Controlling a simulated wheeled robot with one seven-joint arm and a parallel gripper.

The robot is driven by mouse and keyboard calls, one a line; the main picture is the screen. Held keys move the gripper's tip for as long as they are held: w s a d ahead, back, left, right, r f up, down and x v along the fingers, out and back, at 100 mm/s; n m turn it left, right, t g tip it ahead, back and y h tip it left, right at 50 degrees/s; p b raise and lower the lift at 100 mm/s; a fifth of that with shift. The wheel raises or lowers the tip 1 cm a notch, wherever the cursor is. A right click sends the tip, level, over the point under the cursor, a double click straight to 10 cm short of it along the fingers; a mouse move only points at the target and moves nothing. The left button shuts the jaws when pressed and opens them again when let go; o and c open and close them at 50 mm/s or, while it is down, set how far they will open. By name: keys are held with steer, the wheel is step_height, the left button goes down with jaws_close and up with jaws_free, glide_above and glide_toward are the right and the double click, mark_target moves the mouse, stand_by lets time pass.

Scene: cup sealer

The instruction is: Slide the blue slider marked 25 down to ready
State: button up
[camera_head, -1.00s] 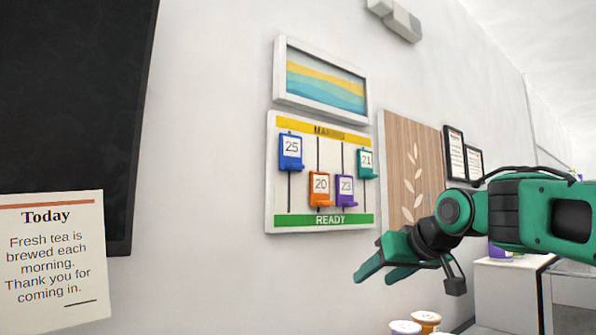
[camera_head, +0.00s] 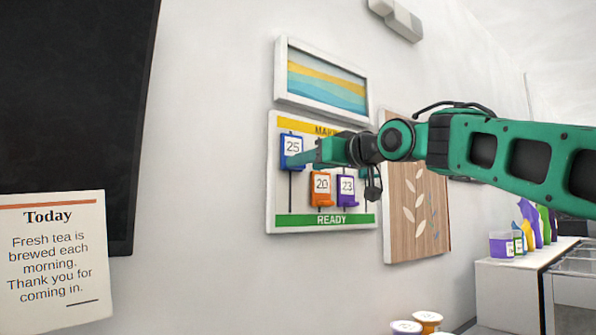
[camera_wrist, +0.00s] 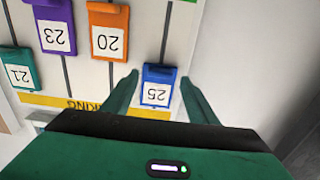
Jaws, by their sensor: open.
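The blue slider marked 25 (camera_head: 291,150) sits near the top of its track on the white wall board, just under the yellow strip. In the wrist view, which is upside down, the same blue slider (camera_wrist: 157,88) lies between the two fingers of my open gripper (camera_wrist: 160,92). One finger is on each side, with a small gap; I cannot tell whether either touches. In the head view my gripper (camera_head: 307,155) reaches the board from the right and hides the slider marked 21. The green READY strip (camera_head: 327,220) runs along the board's bottom.
An orange slider 20 (camera_head: 321,188) and a purple slider 23 (camera_head: 346,188) sit low on neighbouring tracks. The teal slider 21 (camera_wrist: 18,75) shows in the wrist view. The track below the blue slider is clear. A wooden panel (camera_head: 405,235) hangs to the right.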

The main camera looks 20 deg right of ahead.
mark_target(295, 152)
steer(key=shift+x, duration=1.5)
